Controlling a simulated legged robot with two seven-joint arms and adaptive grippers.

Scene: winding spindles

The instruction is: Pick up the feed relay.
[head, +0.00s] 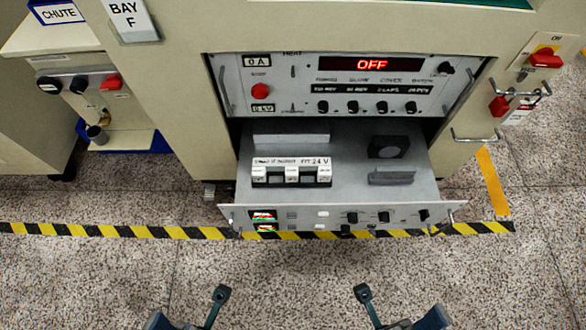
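A white label strip (290,162) behind the row ends in "24V"; the rest is too small to read. I cannot tell which module is the feed relay. My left gripper (192,306) and my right gripper (396,306) are at the bottom edge, in front of the drawer and apart from it. Both look open and empty, partly cut off by the frame.
The drawer also holds a black square part (388,147), a grey block (392,177) and a pale bar (291,139). Striped tape (130,232) crosses the clear floor. A side unit (80,85) stands left.

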